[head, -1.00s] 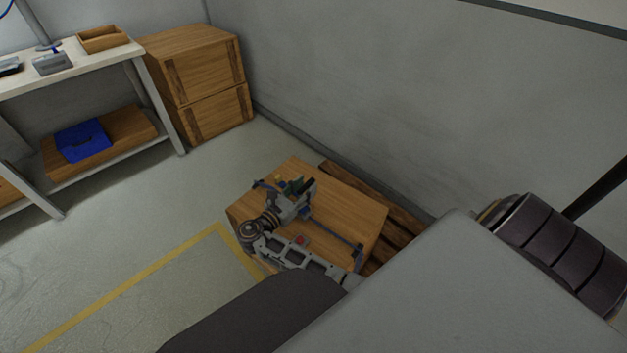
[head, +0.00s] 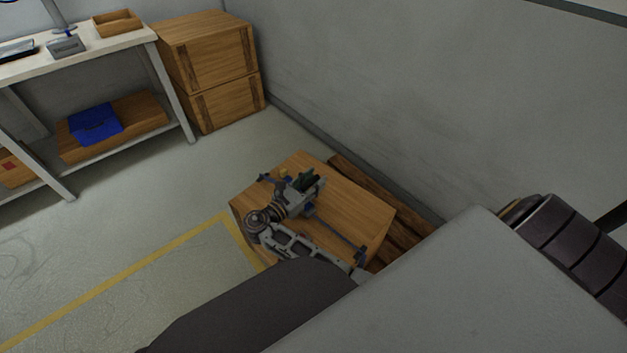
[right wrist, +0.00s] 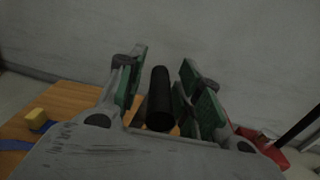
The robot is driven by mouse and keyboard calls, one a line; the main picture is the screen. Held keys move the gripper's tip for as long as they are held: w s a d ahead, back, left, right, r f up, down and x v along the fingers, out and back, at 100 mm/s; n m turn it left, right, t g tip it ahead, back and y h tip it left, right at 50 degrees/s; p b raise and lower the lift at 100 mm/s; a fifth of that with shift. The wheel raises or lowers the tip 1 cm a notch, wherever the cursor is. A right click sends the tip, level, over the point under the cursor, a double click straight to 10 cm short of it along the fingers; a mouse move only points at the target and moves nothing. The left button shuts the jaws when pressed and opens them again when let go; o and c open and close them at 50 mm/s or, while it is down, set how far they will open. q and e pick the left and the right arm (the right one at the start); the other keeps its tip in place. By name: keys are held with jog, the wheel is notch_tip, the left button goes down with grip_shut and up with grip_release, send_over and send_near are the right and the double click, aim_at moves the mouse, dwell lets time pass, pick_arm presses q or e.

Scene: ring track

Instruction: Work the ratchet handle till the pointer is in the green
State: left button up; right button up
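The ratchet handle (right wrist: 160,98) is a black upright bar in the right wrist view, standing between the fingers of my right gripper (right wrist: 164,92). The green-padded fingers are spread on both sides of it, with a visible gap on its left side; contact on the right is unclear. In the head view my right gripper (head: 309,181) is above the wooden crate (head: 350,205), and it largely covers the ratchet. A blue strap (head: 336,231) runs across the crate top. I cannot make out the pointer or its green zone. My left gripper is out of view.
A wooden pallet (head: 408,235) lies under the crate, close to the grey wall. Stacked wooden boxes (head: 212,65) and a workbench (head: 90,52) stand at the back left. The floor left of the crate is free, marked with a yellow line (head: 110,285).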

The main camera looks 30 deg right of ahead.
grip_shut()
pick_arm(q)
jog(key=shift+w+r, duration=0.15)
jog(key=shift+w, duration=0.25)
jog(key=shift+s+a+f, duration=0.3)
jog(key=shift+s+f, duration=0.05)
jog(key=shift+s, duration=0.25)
pick_arm(e)
jog(key=shift+s, duration=0.15)
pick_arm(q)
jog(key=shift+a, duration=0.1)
pick_arm(e)
jog(key=shift+d, duration=0.1)
